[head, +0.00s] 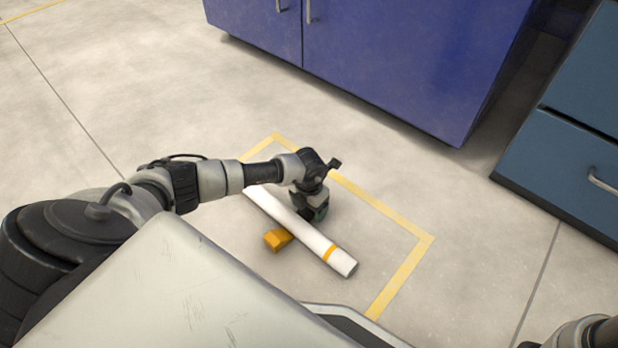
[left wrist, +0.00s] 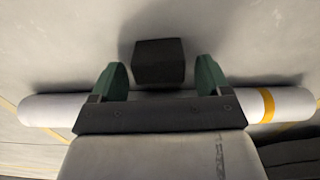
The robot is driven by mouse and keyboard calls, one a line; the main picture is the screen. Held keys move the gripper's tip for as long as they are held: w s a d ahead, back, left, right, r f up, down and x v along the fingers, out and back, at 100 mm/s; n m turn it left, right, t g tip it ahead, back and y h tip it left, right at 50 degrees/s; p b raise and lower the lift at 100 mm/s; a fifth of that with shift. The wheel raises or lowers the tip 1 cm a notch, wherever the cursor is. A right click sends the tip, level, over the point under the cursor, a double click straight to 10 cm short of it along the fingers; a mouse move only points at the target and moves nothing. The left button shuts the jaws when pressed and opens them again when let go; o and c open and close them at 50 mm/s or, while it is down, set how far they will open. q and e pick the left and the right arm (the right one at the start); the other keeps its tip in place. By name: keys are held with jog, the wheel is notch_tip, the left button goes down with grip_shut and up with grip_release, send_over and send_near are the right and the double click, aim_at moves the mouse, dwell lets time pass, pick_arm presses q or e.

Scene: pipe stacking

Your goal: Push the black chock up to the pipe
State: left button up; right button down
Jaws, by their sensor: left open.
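The white pipe (head: 313,240) with an orange band near one end lies on the floor inside a yellow taped outline. It also shows in the left wrist view (left wrist: 48,109), passing behind my gripper. The black chock (left wrist: 159,62) is on the floor beside the pipe in the left wrist view. In the head view I cannot make it out behind my gripper. My left gripper (head: 318,214) points down at the pipe's far side. It is open, its green-grey fingers (left wrist: 159,80) either side of the chock's pipe-facing end. Whether anything touches is unclear.
An orange chock (head: 278,239) sits against the pipe's near side. Yellow tape (head: 401,277) marks the area. A blue cabinet (head: 390,60) and a teal drawer unit (head: 565,150) stand beyond. Open floor lies between the tape and the cabinets.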

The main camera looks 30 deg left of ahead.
pick_arm(q)
notch_tip(320, 180, up, 11)
jog(key=p, duration=0.8)
jog(key=shift+f, duration=0.1)
